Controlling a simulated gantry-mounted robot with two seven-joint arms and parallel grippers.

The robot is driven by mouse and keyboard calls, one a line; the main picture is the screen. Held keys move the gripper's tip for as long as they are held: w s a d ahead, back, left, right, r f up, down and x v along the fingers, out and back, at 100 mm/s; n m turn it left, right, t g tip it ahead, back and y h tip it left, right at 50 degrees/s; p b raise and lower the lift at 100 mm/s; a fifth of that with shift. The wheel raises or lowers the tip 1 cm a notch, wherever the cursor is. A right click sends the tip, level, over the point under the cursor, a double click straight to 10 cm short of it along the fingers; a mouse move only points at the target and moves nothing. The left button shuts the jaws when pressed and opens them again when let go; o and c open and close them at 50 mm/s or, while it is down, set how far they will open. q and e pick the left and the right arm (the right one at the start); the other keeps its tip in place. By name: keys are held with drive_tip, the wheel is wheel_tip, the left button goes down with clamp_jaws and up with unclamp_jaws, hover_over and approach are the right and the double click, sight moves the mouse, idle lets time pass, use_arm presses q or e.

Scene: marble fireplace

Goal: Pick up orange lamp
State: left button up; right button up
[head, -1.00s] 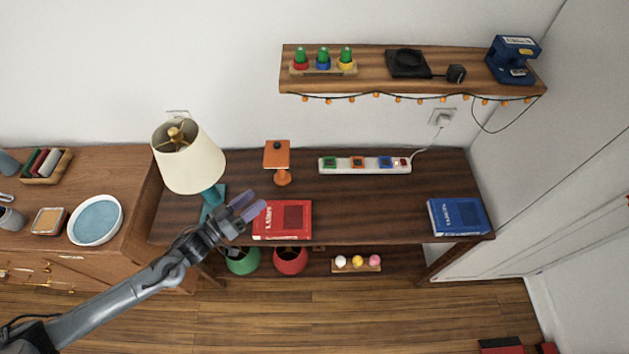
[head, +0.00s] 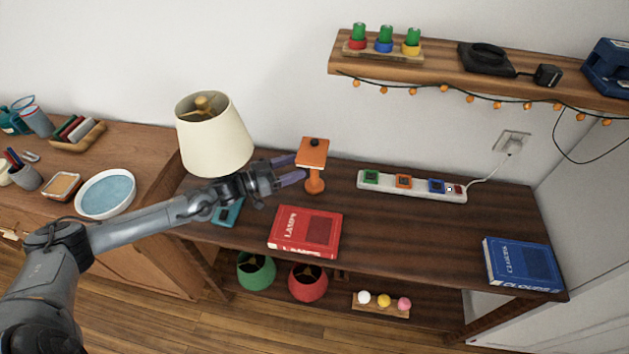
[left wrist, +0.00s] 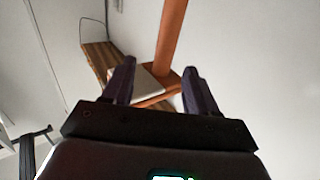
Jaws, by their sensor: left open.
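The small orange lamp (head: 314,184) stands upright on the dark wooden table in the head view, between the cream-shaded lamp and the power strip. My left gripper (head: 295,169) is open, its fingers pointing right at the orange lamp from its left side. In the left wrist view the orange lamp's stem (left wrist: 171,40) shows beyond and between the fingertips of my left gripper (left wrist: 158,80). I cannot tell whether the fingers touch the lamp. My right gripper is not in view.
The cream-shaded lamp (head: 214,140) stands just behind my left forearm. A red book (head: 306,232) lies in front of the orange lamp. A white power strip (head: 411,186) lies to its right, and a wall shelf (head: 430,75) hangs above. A blue book (head: 520,264) lies far right.

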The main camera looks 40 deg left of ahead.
use_arm(q)
drive_tip(key=shift+x, duration=1.1)
drive_tip(key=b, duration=0.2)
hover_over(313, 173)
drive_tip(key=w, duration=0.1)
drive_tip(key=shift+a, duration=0.25)
clamp_jaws()
